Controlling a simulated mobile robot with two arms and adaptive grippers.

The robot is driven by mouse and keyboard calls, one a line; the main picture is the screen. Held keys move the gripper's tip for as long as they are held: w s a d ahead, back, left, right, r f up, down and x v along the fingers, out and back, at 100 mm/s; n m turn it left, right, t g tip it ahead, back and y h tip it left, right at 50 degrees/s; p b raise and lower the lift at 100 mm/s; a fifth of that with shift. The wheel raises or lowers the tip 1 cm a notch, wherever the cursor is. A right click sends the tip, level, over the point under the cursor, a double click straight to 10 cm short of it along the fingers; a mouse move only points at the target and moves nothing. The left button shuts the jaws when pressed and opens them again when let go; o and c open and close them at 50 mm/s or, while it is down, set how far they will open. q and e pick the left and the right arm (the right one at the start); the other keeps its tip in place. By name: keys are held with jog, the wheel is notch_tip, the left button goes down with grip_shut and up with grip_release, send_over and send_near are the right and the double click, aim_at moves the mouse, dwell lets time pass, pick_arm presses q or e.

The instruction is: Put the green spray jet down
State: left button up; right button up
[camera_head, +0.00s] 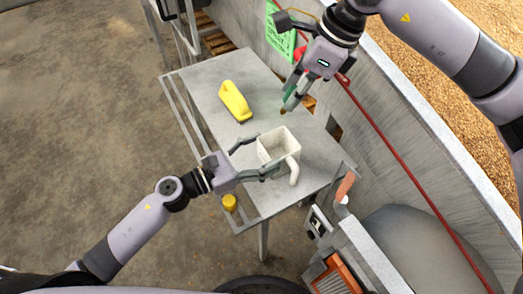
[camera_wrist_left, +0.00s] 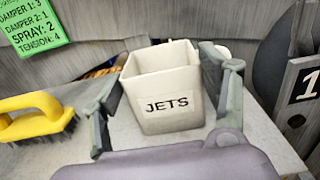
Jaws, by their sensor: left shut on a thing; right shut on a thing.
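A white square bin (camera_head: 278,146) stands on the grey metal table; in the left wrist view the bin (camera_wrist_left: 166,88) is marked JETS. My left gripper (camera_head: 256,158) is shut on it, one finger on each side; its fingers also show in the left wrist view (camera_wrist_left: 168,112). My right gripper (camera_head: 289,101) is above the table's far right edge, up and apart from the bin. It is shut on a small green piece (camera_head: 290,91), which looks like the green spray jet; the fingers hide much of it. The bin's inside shows no clear contents.
A yellow-handled brush (camera_head: 235,101) lies on the table (camera_head: 203,79), and in the left wrist view (camera_wrist_left: 35,117). A green sign (camera_head: 280,39) hangs on the wall. A red pipe (camera_head: 390,145) runs along the wall. The table between brush and bin is clear.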

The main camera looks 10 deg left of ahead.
jog(key=f+n, duration=0.1)
jog(key=n, duration=0.1)
jog(key=f+n+g, duration=0.1)
jog(key=n, duration=0.1)
jog(key=s+n+g, duration=0.1)
jog(key=n, duration=0.1)
jog(key=shift+f, duration=0.4)
send_over(290, 138)
jog(key=s, duration=0.4)
jog(key=f, duration=1)
jog(key=shift+s+a, duration=0.1)
jog(key=shift+a, duration=0.1)
jog(key=shift+f, duration=0.4)
jog(key=o, duration=0.7)
jog(key=shift+f, duration=0.1)
jog(key=shift+c, duration=0.2)
jog(key=o, duration=0.4)
jog(key=shift+o, duration=0.2)
